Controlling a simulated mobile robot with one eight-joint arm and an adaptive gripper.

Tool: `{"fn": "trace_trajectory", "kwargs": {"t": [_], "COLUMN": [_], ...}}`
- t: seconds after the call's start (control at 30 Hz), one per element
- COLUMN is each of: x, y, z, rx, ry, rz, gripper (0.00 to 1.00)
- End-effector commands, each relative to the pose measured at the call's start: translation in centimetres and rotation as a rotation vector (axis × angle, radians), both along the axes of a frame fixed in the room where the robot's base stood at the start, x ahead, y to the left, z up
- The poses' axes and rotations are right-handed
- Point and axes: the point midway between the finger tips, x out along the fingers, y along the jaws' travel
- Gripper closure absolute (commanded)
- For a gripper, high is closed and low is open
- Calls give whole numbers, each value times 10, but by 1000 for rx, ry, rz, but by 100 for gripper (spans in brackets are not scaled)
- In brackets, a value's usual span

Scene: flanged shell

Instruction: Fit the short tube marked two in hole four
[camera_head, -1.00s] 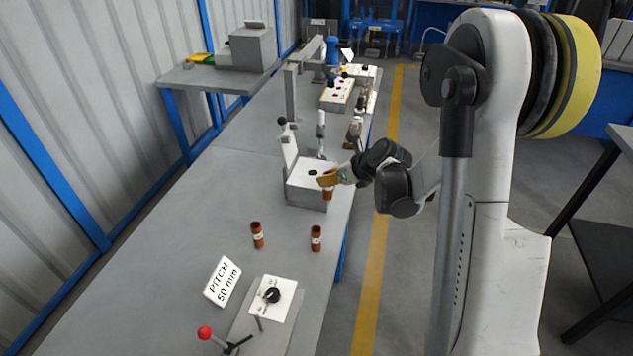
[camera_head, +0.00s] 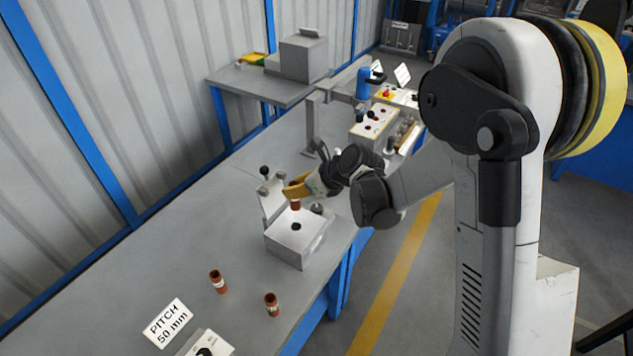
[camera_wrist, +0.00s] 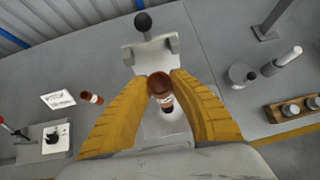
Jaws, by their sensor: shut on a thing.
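My gripper (camera_head: 297,190) is shut on a short brown tube (camera_head: 296,203) with a pale label. In the wrist view the tube (camera_wrist: 160,88) sits between the two yellow fingers, its open end towards the camera; the label mark is not readable. The held tube is over the grey box (camera_head: 290,250), near its far side; the gap to the box is hard to judge. One dark hole (camera_head: 296,227) shows in the box top. Farther back, a white-topped block (camera_head: 372,122) has several dark or reddish spots; I cannot tell which is hole four.
A black-knobbed lever fixture (camera_head: 272,195) rises behind the box. The bench's left part is clear.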

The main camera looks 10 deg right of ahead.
Motion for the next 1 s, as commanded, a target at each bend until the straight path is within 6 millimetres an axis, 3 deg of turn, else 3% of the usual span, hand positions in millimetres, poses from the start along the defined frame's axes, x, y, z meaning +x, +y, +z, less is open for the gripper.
{"fn": "trace_trajectory", "kwargs": {"t": [0.53, 1.0], "x": [-1, -1], "y": [2, 2], "z": [-1, -46], "rx": [1, 1], "ry": [-1, -1], "rz": [4, 4], "gripper": [100, 100]}}
